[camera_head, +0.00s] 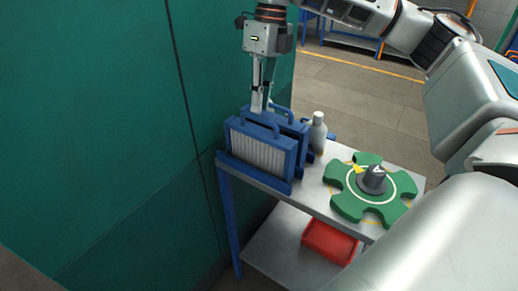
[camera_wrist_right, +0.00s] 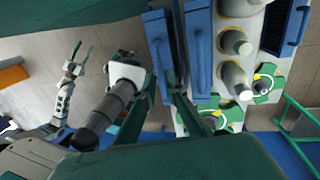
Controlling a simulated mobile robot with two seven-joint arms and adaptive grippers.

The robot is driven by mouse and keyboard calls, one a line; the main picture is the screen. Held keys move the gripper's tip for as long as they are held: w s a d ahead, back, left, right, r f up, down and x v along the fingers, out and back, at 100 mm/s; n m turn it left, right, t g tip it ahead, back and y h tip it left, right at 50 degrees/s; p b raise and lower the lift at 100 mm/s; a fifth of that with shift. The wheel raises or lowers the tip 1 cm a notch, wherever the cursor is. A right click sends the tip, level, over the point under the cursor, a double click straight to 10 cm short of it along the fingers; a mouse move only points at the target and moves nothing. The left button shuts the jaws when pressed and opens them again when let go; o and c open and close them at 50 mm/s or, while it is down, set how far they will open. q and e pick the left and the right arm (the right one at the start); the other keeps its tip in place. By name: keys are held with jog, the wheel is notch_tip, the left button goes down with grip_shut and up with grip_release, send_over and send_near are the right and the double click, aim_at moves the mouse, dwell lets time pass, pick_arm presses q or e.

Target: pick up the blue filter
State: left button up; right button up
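A blue-framed filter (camera_head: 262,153) with a white pleated face stands upright at the left end of a small table, a handle on its top. A second blue filter (camera_head: 302,140) stands close behind it. My right gripper (camera_head: 261,106) points down just above the front filter's handle, fingers apart and apparently empty. Whether it touches the handle is unclear. In the right wrist view its fingers (camera_wrist_right: 165,85) are spread near two long blue filter tops (camera_wrist_right: 198,50). My left gripper (camera_wrist_right: 79,56) shows small there, its fingers apart, away from the table; it is outside the head view.
A grey bottle (camera_head: 318,134) stands right of the filters. A green lobed wheel (camera_head: 345,204) with a grey knob lies on the table's right part. A red bin (camera_head: 330,242) sits on the lower shelf. A green wall (camera_head: 110,120) rises close on the left.

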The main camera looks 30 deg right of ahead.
aim_at(257, 118)
jog(key=f, duration=0.2)
jog(key=a+f, duration=0.1)
jog(key=f, duration=0.2)
jog(key=shift+p, duration=0.3)
grip_shut()
jog(key=shift+r, duration=0.15)
